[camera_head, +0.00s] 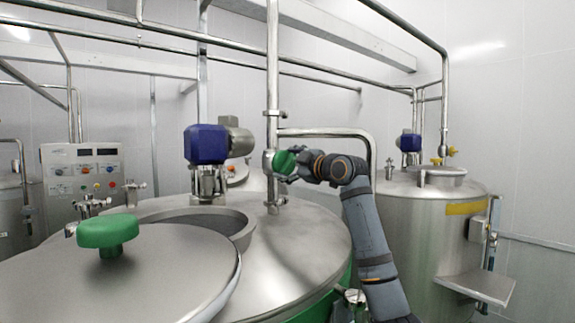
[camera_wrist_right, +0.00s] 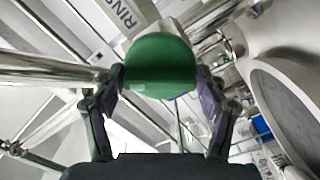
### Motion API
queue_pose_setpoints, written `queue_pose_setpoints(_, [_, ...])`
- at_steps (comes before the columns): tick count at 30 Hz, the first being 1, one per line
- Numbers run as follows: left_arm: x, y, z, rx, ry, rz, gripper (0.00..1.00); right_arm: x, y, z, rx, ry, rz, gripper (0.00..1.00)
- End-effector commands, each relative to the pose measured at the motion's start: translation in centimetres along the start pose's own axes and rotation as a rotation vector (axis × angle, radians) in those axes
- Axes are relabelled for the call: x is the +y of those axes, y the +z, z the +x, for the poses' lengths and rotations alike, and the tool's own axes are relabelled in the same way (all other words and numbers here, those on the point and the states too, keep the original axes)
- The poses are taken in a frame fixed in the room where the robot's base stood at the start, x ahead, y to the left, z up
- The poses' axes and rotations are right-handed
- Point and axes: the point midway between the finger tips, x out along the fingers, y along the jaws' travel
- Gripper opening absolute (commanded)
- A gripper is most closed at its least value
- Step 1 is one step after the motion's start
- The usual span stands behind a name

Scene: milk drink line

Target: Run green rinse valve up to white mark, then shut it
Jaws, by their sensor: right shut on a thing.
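The green rinse valve handle (camera_head: 284,163) sits on the vertical steel pipe above the near tank. My right gripper (camera_head: 291,165) reaches it from the right and is shut on it. In the right wrist view the green handle (camera_wrist_right: 160,66) lies between the two fingers of the gripper (camera_wrist_right: 160,84). A grey label with the letters "RINS" (camera_wrist_right: 126,14) shows above the handle there. I cannot make out the white mark in either view. My left gripper is not in view.
The near steel tank (camera_head: 300,250) has a lid with a green knob (camera_head: 108,231) at the front left. A blue motor (camera_head: 205,144) stands left of the pipe. A control panel (camera_head: 84,172) is at the left, and a second tank (camera_head: 430,225) stands at the right.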

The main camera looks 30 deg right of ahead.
Motion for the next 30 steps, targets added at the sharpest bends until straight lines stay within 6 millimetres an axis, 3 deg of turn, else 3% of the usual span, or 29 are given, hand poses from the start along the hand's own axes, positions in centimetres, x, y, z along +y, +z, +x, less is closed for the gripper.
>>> queue_pose_setpoints(8, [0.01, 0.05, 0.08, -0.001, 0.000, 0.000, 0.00, -0.06, 0.06, 0.03, -0.001, -0.003, 0.118, 0.41])
queue_pose_setpoints(30, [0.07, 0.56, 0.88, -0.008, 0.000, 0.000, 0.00, 0.10, 0.17, 0.04, -0.001, -0.002, 0.755, 0.41])
